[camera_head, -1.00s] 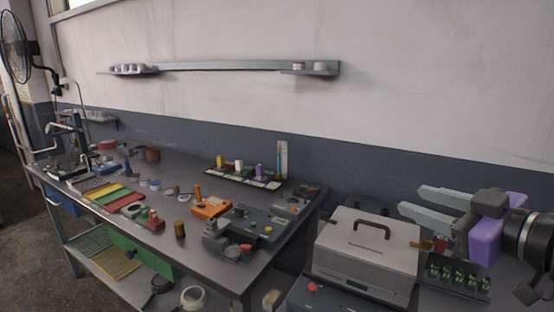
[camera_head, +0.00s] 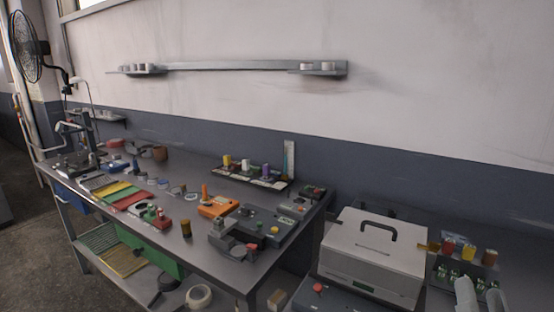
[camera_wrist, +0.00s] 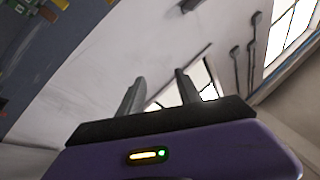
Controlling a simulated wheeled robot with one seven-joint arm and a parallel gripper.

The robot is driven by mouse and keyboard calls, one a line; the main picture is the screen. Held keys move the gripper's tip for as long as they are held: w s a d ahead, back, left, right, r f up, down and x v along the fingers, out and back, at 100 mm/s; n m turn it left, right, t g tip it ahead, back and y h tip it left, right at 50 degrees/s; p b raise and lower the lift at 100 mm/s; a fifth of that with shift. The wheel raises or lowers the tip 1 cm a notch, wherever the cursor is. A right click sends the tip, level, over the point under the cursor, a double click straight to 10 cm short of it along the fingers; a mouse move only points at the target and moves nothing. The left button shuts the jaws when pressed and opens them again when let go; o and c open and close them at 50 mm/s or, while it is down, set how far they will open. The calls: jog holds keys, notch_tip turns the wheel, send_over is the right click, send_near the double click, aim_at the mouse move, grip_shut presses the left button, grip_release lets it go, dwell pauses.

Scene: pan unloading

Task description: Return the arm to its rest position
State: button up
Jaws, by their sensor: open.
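My gripper (camera_wrist: 160,95) shows in the wrist view with its two grey fingers apart and nothing between them. Behind the fingers are wall and bright windows. In the head view the grey fingertips of my gripper (camera_head: 478,292) show at the lower right edge, in front of a small rack (camera_head: 462,272) with red, yellow and orange-brown topped pieces. The rest of the gripper and the arm is out of the head view.
A grey box with a dark handle (camera_head: 374,262) stands left of the fingertips. A long metal workbench (camera_head: 215,262) with tools, spools and coloured trays fills the left and middle. A wall shelf (camera_head: 230,66) hangs above.

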jog(key=s+a+f+n+g+y, duration=0.2)
jog(key=s+a+f, duration=0.1)
jog(key=s+f, duration=0.3)
jog(key=s+a+f+n+g+y, duration=0.2)
jog(key=s+f, duration=0.5)
jog(key=s, duration=0.4)
jog(key=s+a+f+n+g+y, duration=0.2)
jog(key=s+a+f+n+y, duration=0.1)
jog(key=s+f, duration=0.4)
jog(key=shift+s+a+f+n+g, duration=0.25)
jog(key=shift+s+a+n, duration=0.35)
jog(key=shift+s+a, duration=0.35)
